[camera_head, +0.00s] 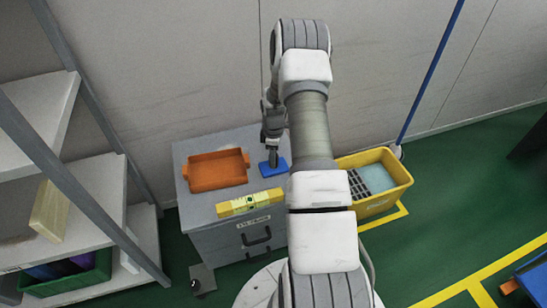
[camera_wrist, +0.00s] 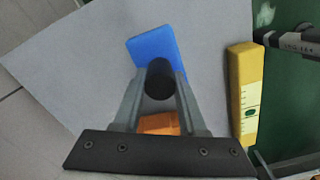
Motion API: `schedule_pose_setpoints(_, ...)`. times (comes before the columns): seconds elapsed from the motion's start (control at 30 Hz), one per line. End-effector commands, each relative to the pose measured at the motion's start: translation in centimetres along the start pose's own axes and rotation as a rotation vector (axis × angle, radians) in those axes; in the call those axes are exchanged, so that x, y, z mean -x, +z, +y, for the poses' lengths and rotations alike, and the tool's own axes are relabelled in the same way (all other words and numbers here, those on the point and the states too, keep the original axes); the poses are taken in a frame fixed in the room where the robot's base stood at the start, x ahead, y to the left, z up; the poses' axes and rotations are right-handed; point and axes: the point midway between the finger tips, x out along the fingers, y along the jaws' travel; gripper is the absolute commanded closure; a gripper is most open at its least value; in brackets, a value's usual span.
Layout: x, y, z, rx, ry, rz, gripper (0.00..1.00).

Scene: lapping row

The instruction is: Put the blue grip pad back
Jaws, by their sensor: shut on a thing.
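The blue grip pad (camera_head: 279,165) is a small flat blue piece at the back right of the grey cabinet top (camera_head: 202,208). In the wrist view the pad (camera_wrist: 151,48) shows beyond my fingertips, with a black round knob (camera_wrist: 160,78) over it. My gripper (camera_head: 273,152) points down over the pad. In the wrist view its fingers (camera_wrist: 160,84) are shut on the black knob, which appears to be the pad's handle. I cannot tell whether the pad rests on the top or is slightly raised.
An orange tray (camera_head: 215,171) lies left of the pad; part of it (camera_wrist: 158,123) shows between my fingers. A yellow spirit level (camera_head: 250,202) lies along the front edge. A yellow bin (camera_head: 376,204) stands right of the cabinet; shelves (camera_head: 95,196) stand left.

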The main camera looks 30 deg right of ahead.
Motion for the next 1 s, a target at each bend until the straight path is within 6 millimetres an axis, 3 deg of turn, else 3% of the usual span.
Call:
schedule_pose_setpoints(0.03, -0.1, 0.0, 0.0, 0.000, 0.000, 0.000, 0.55)
schedule_pose_setpoints(0.2, -0.1, 0.0, 0.0, 0.000, 0.000, 0.000, 0.29)
schedule_pose_setpoints(0.57, 0.5, 0.0, 0.0, 0.000, 0.001, 0.000, 0.29)
schedule_pose_setpoints(1.0, 9.4, 0.0, 0.1, 0.000, 0.002, 0.001, 0.29)
